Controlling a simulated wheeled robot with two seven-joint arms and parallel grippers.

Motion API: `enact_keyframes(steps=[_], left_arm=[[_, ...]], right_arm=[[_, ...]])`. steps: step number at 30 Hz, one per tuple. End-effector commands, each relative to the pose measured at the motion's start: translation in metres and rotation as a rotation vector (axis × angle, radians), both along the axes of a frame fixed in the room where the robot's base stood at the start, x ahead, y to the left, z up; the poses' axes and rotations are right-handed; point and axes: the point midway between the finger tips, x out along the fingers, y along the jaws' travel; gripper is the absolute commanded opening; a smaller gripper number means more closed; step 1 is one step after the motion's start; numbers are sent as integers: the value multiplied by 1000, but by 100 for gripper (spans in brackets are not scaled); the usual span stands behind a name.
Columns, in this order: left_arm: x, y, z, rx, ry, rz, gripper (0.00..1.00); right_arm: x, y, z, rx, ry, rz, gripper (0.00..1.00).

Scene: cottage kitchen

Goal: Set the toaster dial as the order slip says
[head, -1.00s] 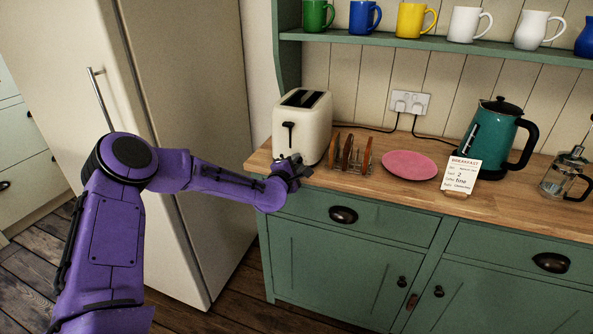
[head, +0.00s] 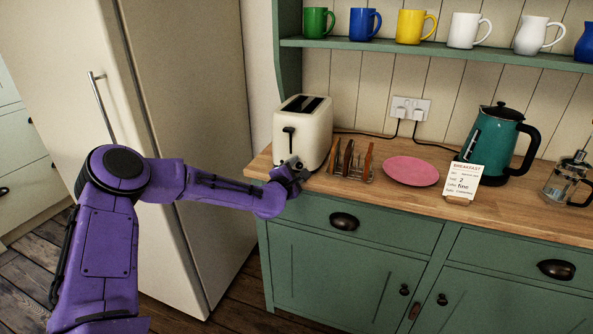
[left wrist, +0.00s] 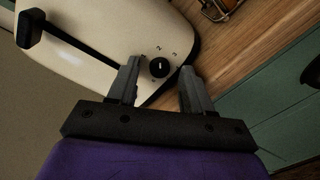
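The cream toaster (head: 304,140) stands at the left end of the wooden counter. Its small black dial (left wrist: 160,68) shows in the left wrist view, with small number marks around it; a light pointer mark is on it, but its exact setting is hard to read. My left gripper (head: 294,171) is at the toaster's lower front. In the left wrist view the left gripper (left wrist: 160,74) is open, one finger on each side of the dial, with gaps visible. The order slip (head: 462,181) stands on the counter and its toast line reads 2. My right gripper is out of view.
A toast rack (head: 352,162) with slices stands right of the toaster. Beyond it are a pink plate (head: 411,170), a teal kettle (head: 493,143) and a glass press (head: 569,182). A fridge (head: 195,130) stands left. Mugs line the shelf above.

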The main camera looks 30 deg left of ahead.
Motion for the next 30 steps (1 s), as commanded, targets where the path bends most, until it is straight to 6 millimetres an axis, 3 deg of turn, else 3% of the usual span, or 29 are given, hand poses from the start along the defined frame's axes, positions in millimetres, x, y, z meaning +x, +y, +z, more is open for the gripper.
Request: enact_keyframes(steps=[8, 15, 21, 30], left_arm=[[-9, -2, 2, 0, -3, -1, 50], [-64, -14, 8, -6, -5, 0, 50], [-95, -21, 10, -2, -2, -1, 50], [-102, -23, 9, 0, 0, 0, 50]], right_arm=[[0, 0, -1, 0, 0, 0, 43], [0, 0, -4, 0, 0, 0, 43], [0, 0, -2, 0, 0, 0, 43], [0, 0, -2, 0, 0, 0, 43]])
